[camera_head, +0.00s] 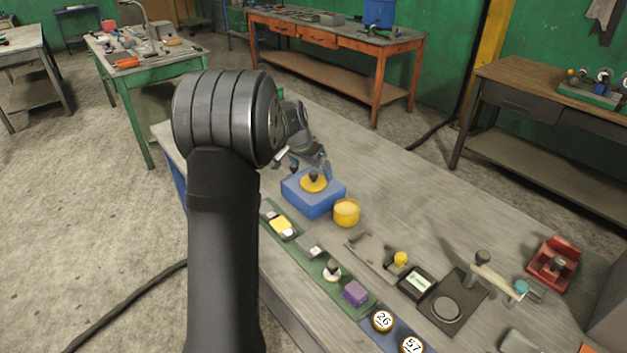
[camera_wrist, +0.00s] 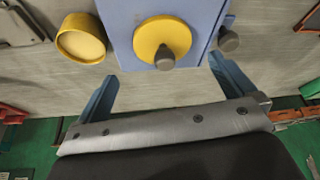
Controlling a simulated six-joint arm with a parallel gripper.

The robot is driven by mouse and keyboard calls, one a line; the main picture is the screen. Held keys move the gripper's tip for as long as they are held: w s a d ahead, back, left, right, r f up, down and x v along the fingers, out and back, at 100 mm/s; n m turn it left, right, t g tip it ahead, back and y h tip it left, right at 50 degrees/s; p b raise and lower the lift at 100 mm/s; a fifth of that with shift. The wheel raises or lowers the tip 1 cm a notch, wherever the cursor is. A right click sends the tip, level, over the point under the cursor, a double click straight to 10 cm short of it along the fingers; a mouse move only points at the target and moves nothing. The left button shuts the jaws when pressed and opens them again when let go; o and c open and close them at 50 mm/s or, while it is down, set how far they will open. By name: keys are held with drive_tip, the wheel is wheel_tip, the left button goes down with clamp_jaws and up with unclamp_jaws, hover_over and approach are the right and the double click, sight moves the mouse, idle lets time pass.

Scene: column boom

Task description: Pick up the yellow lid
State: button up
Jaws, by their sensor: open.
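The yellow lid (camera_head: 314,184) is a flat round disc with a dark knob, lying on top of a blue box (camera_head: 312,201) on the workbench. In the wrist view the lid (camera_wrist: 162,40) shows with its grey knob pointing toward the camera. A round yellow pot (camera_head: 346,213) stands on the bench right beside the box; it also shows in the wrist view (camera_wrist: 81,38), and looks open and empty. My gripper (camera_wrist: 166,85) is open and empty, its two blue fingers spread apart, with the lid ahead between their lines. In the head view my wrist is just behind and above the box.
A dark knob (camera_wrist: 228,41) sits at the box's side. A green strip (camera_head: 311,263) with small items, numbered discs (camera_head: 382,320), a lever device (camera_head: 481,257) and a red holder (camera_head: 554,263) stand along the bench. The bench behind the pot is mostly clear.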

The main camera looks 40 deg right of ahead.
sight(313, 172)
drive_tip(key=x, duration=0.5)
drive_tip(key=shift+w, duration=0.3)
drive_tip(key=c, duration=1.1)
drive_tip(key=shift+o, duration=0.2)
drive_tip(key=shift+r, duration=0.1)
drive_tip(key=shift+r, duration=0.65)
wheel_tip(313, 172, up, 3)
drive_tip(key=shift+f, duration=0.1)
drive_tip(key=s+d+r, duration=0.2)
drive_tip(key=s+r, duration=0.4)
drive_tip(key=s, duration=0.5)
drive_tip(key=shift+s+f, duration=0.3)
drive_tip(key=shift+f, duration=1.6)
drive_tip(key=shift+s+f, duration=0.35)
drive_tip(key=shift+f, duration=1.55)
drive_tip(key=shift+s+f, duration=0.3)
drive_tip(key=shift+f, duration=1.6)
